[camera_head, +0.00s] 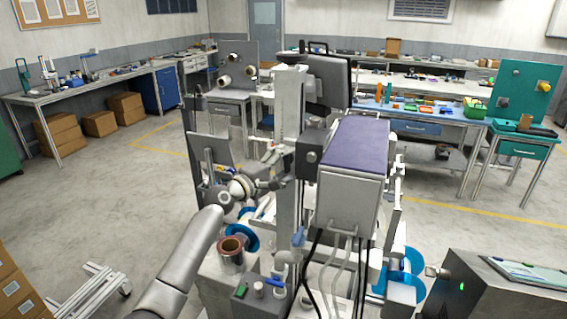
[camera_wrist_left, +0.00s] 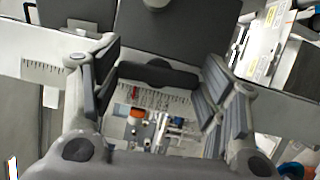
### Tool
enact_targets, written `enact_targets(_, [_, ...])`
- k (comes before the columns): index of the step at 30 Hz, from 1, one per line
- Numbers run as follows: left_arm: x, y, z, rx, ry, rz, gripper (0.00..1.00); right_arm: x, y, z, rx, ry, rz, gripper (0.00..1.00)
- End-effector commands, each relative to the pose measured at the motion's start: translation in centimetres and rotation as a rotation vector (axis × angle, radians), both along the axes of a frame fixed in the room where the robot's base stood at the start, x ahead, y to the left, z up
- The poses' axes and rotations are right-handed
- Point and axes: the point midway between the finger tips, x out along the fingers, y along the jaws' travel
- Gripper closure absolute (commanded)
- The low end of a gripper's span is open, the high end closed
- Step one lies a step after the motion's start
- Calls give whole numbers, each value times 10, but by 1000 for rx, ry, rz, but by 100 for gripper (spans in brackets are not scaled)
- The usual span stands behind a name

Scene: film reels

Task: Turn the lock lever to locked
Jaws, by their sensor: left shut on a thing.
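My left gripper (camera_head: 274,170) reaches in from the left to the grey upright column (camera_head: 290,110) of the machine. The bar lies crosswise in front of a light plate with scale marks. It looks like the lock lever, but its pivot and any lock marking cannot be made out. In the head view the lever is too small and covered to tell. My right gripper is not in view.
A grey box with a dark purple top (camera_head: 357,140) stands right of the column. A copper-coloured roll (camera_head: 231,252) and blue reels (camera_head: 240,238) sit low in front. A dark panel (camera_head: 212,150) stands left of the gripper. Open floor (camera_head: 110,190) lies to the left.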

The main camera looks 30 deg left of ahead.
Motion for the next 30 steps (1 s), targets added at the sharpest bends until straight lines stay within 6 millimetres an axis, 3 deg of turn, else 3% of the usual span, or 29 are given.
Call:
enact_targets(22, [0,-1,-1,93,24,-1,57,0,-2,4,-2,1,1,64])
enact_targets(23, [0,-1,-1,93,24,-1,32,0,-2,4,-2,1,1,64])
enact_targets(27, [0,-1,-1,91,23,-1,14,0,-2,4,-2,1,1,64])
enact_targets(30, [0,0,-1,90,22,-1,12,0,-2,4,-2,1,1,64])
